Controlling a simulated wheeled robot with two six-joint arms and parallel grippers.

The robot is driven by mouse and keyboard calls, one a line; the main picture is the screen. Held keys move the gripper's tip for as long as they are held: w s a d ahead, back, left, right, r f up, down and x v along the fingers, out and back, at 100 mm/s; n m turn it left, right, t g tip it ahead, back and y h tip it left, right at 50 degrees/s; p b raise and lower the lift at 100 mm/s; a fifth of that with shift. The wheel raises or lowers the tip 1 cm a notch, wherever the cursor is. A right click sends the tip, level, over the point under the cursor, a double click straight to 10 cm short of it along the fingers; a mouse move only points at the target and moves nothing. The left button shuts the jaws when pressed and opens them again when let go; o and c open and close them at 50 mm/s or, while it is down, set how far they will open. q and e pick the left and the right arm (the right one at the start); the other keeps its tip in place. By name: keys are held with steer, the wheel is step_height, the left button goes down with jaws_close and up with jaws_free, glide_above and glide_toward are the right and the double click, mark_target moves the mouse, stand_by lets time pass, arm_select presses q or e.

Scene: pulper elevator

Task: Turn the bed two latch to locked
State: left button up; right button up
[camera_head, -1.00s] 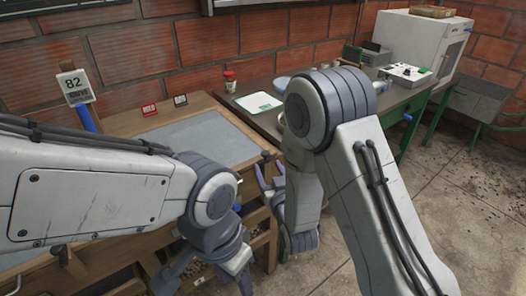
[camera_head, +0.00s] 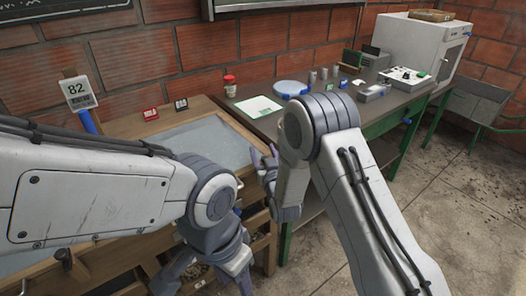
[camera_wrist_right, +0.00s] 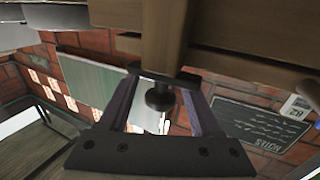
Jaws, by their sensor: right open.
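A dark latch (camera_wrist_right: 158,99) with a crossbar and round knob shows in the right wrist view, under a wooden beam. My right gripper (camera_head: 263,158) is at the front right corner of the wooden bed (camera_head: 205,107) in the head view. In the right wrist view its fingers (camera_wrist_right: 163,88) are spread on both sides of the latch knob; I cannot tell whether they touch it. The latch is hidden by my gripper in the head view. My left gripper (camera_head: 212,274) hangs low in front of the bed, fingers apart and empty.
Another dark knob (camera_head: 64,256) is on the bed's front edge at left. A red tag (camera_head: 150,114) and a black tag (camera_head: 181,104) stand at the bed's back. A green-legged bench (camera_head: 398,103) with a jar (camera_head: 230,86) and instruments stands right.

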jaws_close()
